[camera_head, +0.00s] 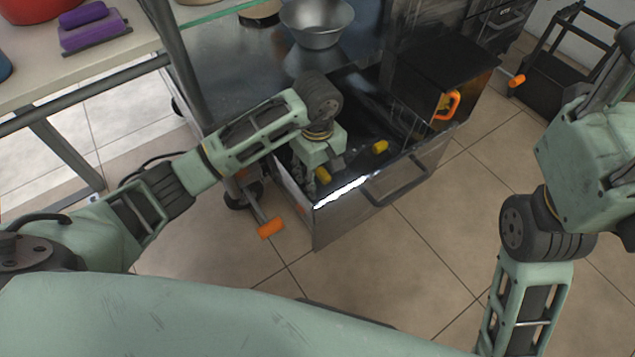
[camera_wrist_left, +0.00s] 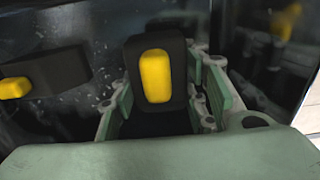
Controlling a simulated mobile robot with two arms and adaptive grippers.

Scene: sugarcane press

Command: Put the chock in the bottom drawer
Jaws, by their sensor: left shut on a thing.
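The chock, a black block with a yellow face, shows in the left wrist view (camera_wrist_left: 155,75) between the fingers of my left gripper (camera_wrist_left: 160,98). In the head view the left gripper (camera_head: 328,165) points down inside the open drawer (camera_head: 345,212), near its front left corner, shut on the chock, whose yellow part (camera_head: 323,175) shows beside it. I cannot tell whether the chock touches the drawer floor. A second black and yellow chock (camera_head: 380,147) lies in the drawer to the right; it also shows in the left wrist view (camera_wrist_left: 45,78). My right gripper is outside the frame.
The drawer's front has a dark handle (camera_head: 395,185). A metal bowl (camera_head: 317,22) stands on the steel surface behind. A black box with an orange handle (camera_head: 450,105) is at the right. An orange-ended lever (camera_head: 270,228) sticks out left of the drawer. The tiled floor in front is clear.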

